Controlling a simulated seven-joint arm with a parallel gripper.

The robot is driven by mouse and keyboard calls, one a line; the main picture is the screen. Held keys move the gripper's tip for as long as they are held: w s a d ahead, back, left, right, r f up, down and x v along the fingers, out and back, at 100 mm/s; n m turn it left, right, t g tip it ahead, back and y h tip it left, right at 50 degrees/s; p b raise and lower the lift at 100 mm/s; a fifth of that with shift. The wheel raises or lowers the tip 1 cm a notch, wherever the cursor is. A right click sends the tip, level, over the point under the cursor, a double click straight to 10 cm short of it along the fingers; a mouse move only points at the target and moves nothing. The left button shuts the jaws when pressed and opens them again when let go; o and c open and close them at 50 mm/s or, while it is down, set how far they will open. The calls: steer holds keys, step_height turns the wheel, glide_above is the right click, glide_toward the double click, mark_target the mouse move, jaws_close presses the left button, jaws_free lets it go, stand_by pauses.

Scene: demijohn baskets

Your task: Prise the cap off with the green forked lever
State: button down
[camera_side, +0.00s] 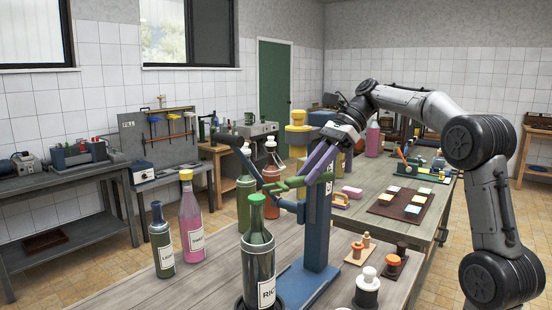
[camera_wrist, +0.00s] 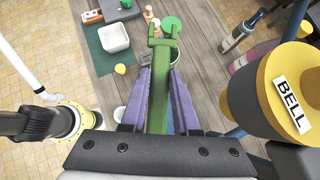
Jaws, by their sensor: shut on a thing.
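The green forked lever (camera_wrist: 159,85) is held between the purple fingers of my gripper (camera_wrist: 160,95), its fork pointing away from me. It also shows in the side view (camera_side: 316,176), below my gripper (camera_side: 323,160). A dark green bottle (camera_side: 259,255) with a green cap (camera_side: 257,199) stands upright at the front of the near bench, label partly readable. In the wrist view a round green top (camera_wrist: 171,24) appears just beyond the fork tips; I cannot tell whether they touch. A blue stand (camera_side: 317,220) rises behind the bottle.
A pink bottle with a yellow top (camera_side: 190,220) and a dark bottle (camera_side: 161,240) stand left. A yellow bell-labelled body (camera_wrist: 285,90) is close on the right in the wrist view. Small stoppers (camera_side: 367,290) stand right of the blue stand. A tray (camera_side: 400,205) lies farther back.

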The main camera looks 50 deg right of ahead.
mark_target(306, 186)
steer(key=s+d+f, duration=0.3)
steer(key=d, duration=0.3)
steer(key=shift+m+t, duration=0.3)
steer(key=shift+m, duration=0.1)
steer(key=shift+w+a+f, duration=0.1)
steer(key=shift+w+a, duration=0.4)
steer(key=shift+a, duration=0.35)
steer(key=shift+w+a, duration=0.5)
steer(key=shift+a, duration=0.35)
steer(key=shift+w+a+f, duration=0.1)
steer(key=shift+w+a, duration=0.4)
steer(key=shift+a, duration=0.35)
steer(key=shift+w+a, duration=0.4)
steer(key=shift+a, duration=0.25)
steer(key=shift+r, duration=0.2)
stand_by(0.8)
steer(key=shift+f, duration=0.2)
stand_by(0.7)
steer(key=shift+d, duration=0.15)
steer(key=s+d, duration=0.3)
steer(key=d, duration=0.2)
steer(key=shift+s+d, duration=0.35)
stand_by(0.8)
